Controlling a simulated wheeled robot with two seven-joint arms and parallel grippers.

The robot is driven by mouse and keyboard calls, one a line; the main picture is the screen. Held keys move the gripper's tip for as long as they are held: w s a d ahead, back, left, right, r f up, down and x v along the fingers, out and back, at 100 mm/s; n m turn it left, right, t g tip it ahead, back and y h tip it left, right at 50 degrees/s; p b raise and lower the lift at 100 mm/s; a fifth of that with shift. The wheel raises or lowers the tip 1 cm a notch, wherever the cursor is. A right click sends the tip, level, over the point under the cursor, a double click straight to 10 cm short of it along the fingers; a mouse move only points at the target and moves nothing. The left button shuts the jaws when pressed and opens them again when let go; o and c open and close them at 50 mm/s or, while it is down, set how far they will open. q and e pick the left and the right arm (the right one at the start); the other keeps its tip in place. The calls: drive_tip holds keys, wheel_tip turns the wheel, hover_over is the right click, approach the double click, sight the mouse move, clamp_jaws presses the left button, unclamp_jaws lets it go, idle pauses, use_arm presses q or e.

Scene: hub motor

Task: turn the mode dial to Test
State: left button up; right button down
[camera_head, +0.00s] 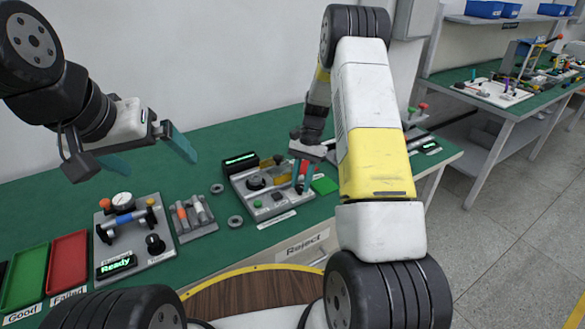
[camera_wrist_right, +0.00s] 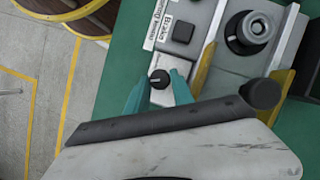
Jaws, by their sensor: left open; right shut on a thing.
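The mode dial, a small black knob with a white pointer mark (camera_wrist_right: 159,78), sits on a pale panel in the right wrist view. My right gripper (camera_wrist_right: 160,86) has its two teal fingertips on either side of it, shut on it. The pointer's setting and a Test mark cannot be read. In the head view my right gripper (camera_head: 302,183) is over the right end of the grey middle station (camera_head: 262,208), hiding the dial. My left gripper (camera_head: 146,153) is open and empty, raised above the back left of the green table.
A left station (camera_head: 130,225) has a gauge, a black knob and a display reading Ready (camera_head: 117,265). Green (camera_head: 25,278) and red (camera_head: 69,262) trays lie further left. A small parts tray (camera_head: 192,217) and loose rings (camera_head: 235,221) lie between the stations.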

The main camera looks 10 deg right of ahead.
drive_tip(key=shift+w+n+h, duration=0.1)
drive_tip(key=shift+n+h, duration=0.4)
drive_tip(key=shift+n, duration=1.1)
drive_tip(key=c, duration=1.1)
unclamp_jaws()
drive_tip(key=shift+a, duration=0.1)
